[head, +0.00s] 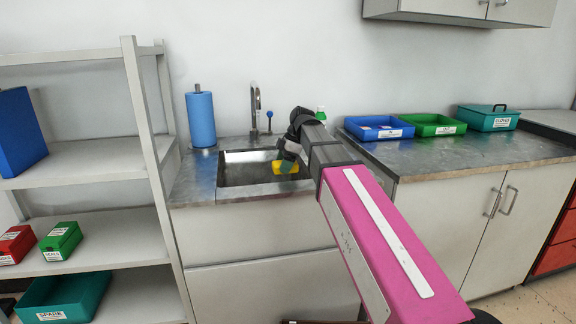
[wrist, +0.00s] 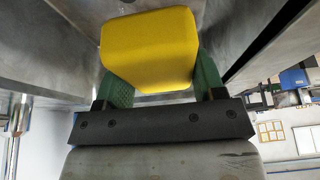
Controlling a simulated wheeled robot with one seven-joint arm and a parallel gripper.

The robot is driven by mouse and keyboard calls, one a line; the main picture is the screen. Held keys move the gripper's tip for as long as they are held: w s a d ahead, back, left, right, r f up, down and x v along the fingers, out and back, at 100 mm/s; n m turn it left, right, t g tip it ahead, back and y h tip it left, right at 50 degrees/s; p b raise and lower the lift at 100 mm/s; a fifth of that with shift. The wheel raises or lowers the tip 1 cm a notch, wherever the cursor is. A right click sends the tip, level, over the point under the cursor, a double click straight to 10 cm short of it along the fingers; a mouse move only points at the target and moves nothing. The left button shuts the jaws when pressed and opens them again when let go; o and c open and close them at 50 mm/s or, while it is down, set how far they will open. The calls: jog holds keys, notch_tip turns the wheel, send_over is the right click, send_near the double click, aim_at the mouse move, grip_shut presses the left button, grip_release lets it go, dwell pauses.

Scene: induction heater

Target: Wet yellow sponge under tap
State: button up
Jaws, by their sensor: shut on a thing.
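The yellow sponge (head: 285,167) shows inside the metal sink (head: 232,190) in the head view. In the wrist view the sponge (wrist: 148,48) is large and sits between the two green fingers of my gripper (wrist: 158,82). My gripper (head: 285,160) is shut on it and reaches down into the right part of the basin. The tap (head: 256,105) stands at the back of the sink, to the left of the sponge. I cannot tell whether water runs from the tap.
A blue paper roll (head: 201,118) stands left of the sink. A blue tray (head: 379,128), a green tray (head: 432,125) and a teal box (head: 488,118) are on the counter at right. Shelves (head: 90,160) stand at left.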

jog(key=w+a+f, duration=0.2)
jog(key=w+a, duration=0.4)
jog(key=shift+w+a, duration=0.3)
dwell(0.4)
jog(key=shift+d, duration=0.1)
dwell(0.3)
jog(key=shift+s+d, duration=2.75)
jog(key=shift+s, duration=0.1)
jog(key=shift+r, duration=0.15)
jog(key=s+d+r, duration=0.3)
jog(key=shift+s+d+r, duration=0.25)
jog(key=shift+r, duration=0.15)
